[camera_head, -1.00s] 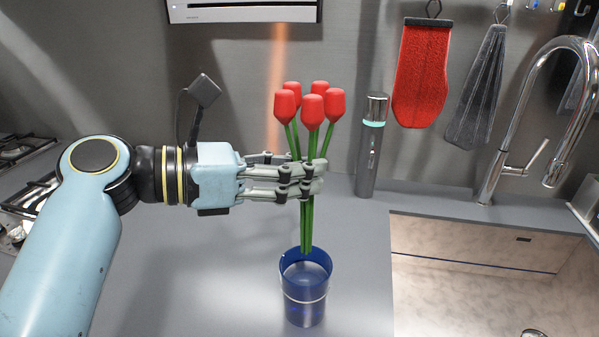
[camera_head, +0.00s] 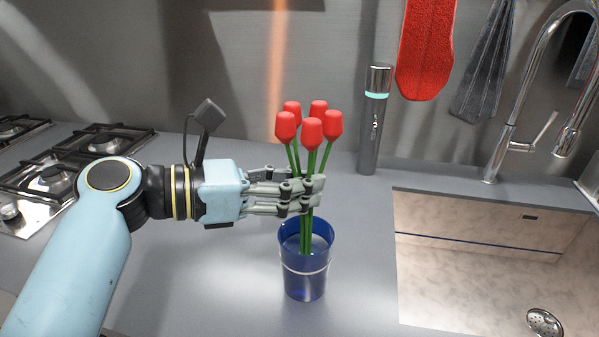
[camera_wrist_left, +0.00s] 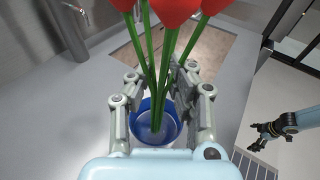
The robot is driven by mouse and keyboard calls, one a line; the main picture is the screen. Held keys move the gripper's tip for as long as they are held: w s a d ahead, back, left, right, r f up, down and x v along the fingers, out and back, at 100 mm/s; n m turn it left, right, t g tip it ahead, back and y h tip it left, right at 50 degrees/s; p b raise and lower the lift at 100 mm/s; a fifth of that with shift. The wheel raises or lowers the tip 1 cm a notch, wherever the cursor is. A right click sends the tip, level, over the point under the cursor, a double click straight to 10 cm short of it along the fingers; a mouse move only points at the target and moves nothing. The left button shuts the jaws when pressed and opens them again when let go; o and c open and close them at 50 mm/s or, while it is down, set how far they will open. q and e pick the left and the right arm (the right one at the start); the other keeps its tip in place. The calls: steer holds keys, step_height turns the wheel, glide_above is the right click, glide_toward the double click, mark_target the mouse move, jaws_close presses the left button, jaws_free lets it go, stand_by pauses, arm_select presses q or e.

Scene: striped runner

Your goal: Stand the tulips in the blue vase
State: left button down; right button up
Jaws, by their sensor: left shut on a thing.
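The red tulips (camera_head: 312,131) stand upright in my left gripper (camera_head: 300,191), which is shut around their green stems. The blue vase (camera_head: 304,283) stands upright on the counter directly below the gripper. In the head view the stem ends show within the vase's rim, and the gripper fingers are just above it. In the left wrist view the tulips (camera_wrist_left: 174,10) rise between the fingers (camera_wrist_left: 160,92), and the stems run down to the vase opening (camera_wrist_left: 170,125). How deep they reach is hard to tell. My right gripper (camera_wrist_left: 266,131) is empty, its fingers spread, away from the vase.
A grey cylinder with a teal band (camera_head: 372,120) stands behind the vase to the right. The sink (camera_head: 480,255) and tap (camera_head: 510,130) are at the right, the gas hob (camera_head: 60,170) at the left. The counter around the vase is clear.

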arm_select(q)
steer(key=shift+f+b, duration=0.9)
steer(key=shift+f, duration=1.35)
steer(key=shift+f, duration=1.05)
steer(key=c, duration=1.1)
jaws_free()
steer(key=shift+c, duration=0.2)
steer(key=v, duration=1.2)
